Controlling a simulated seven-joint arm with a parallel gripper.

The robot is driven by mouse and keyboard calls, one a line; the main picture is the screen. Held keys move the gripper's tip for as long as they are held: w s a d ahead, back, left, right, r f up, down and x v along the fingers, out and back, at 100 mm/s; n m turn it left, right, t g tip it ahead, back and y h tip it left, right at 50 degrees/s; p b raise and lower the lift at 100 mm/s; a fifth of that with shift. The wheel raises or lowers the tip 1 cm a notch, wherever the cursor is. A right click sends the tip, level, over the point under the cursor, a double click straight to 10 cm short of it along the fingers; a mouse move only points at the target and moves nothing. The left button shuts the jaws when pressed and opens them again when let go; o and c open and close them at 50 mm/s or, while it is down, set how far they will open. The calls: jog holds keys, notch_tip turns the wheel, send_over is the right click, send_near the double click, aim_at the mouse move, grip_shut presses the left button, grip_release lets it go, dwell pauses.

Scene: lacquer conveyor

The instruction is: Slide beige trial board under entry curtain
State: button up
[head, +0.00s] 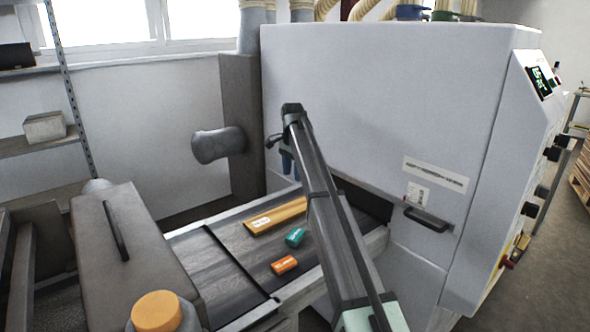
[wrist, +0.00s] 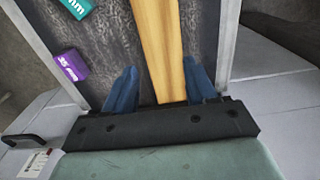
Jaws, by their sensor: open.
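The beige board (head: 275,217) lies lengthwise on the dark conveyor belt, with a pale label on its near-left part. My gripper (head: 288,165) has blue fingers and shows beyond the board, partly hidden by my arm. In the wrist view the board (wrist: 158,35) runs between the two spread fingers of my gripper (wrist: 159,75), with gaps on both sides. I cannot tell how high the fingers are above the belt. The entry of the white machine (head: 385,120) shows as a dark slot beside my arm; I cannot make out the curtain.
A teal block (head: 295,237) and an orange block (head: 284,265) lie on the belt near the board. A purple block (wrist: 68,65) shows in the wrist view. Pale rails edge the belt. A grey housing (head: 130,255) stands at the left.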

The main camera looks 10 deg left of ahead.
aim_at(293, 208)
jog(key=o, duration=0.6)
jog(key=shift+f, duration=0.5)
jog(key=shift+o, duration=0.9)
notch_tip(293, 208, down, 13)
jog(key=shift+r, duration=0.1)
jog(key=shift+c, duration=0.5)
jog(key=shift+w, duration=0.1)
jog(key=c, duration=1)
